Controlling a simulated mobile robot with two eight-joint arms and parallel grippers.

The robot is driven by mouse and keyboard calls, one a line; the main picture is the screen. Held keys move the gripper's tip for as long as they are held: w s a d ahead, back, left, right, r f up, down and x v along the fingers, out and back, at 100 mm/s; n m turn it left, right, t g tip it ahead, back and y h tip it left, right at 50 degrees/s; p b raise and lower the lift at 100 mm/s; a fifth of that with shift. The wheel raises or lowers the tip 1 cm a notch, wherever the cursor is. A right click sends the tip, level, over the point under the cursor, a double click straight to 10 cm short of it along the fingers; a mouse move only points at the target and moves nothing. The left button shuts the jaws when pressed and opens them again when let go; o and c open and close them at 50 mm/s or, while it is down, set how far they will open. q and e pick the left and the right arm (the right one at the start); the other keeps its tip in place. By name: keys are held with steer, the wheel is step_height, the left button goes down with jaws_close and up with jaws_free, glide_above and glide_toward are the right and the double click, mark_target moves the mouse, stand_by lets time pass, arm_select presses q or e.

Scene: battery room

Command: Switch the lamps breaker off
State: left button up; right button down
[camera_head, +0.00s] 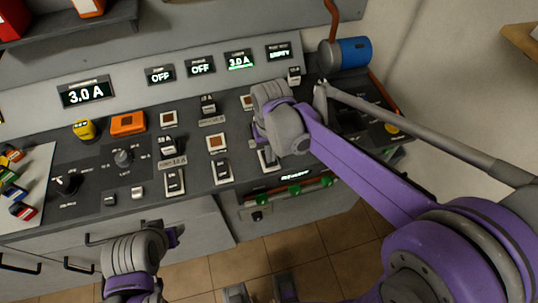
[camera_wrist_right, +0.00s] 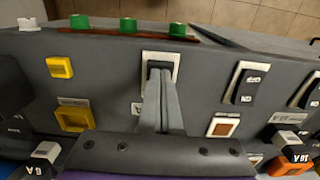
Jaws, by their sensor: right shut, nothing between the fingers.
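A row of white-framed rocker breakers sits along the front of the grey console.
Neighbouring breakers (camera_head: 221,170) and (camera_head: 174,182) stand to the left. Green knobs (camera_head: 295,190) line the front edge below. A yellow button (camera_wrist_right: 60,67) and an amber square (camera_wrist_right: 74,118) lie beside the right fingers. A blue cylinder (camera_head: 354,51) is at the back right.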

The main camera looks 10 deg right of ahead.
arm_select(q)
steer(key=shift+s+f, duration=0.1)
steer(key=shift+f, duration=0.1)
arm_select(e)
steer(key=shift+f, duration=0.25)
steer(key=shift+r+p, duration=1.95)
steer(key=shift+r, duration=1.65)
arm_select(q)
steer(key=r, duration=0.1)
steer(key=w+r, duration=0.1)
steer(key=r, duration=0.1)
steer(key=w+r, duration=0.1)
steer(key=r, duration=0.1)
steer(key=shift+r, duration=0.15)
steer(key=shift+s, duration=0.15)
arm_select(e)
steer(key=s+d+f+t, duration=0.1)
steer(key=s+d+t, duration=0.1)
steer(key=s, duration=0.4)
steer(key=s+d+f+t, duration=0.1)
steer(key=s+d+t, duration=0.2)
steer(key=s, duration=0.4)
steer(key=shift+d+f+t, duration=0.25)
steer(key=shift+d+t, duration=0.05)
steer(key=shift+d, duration=0.5)
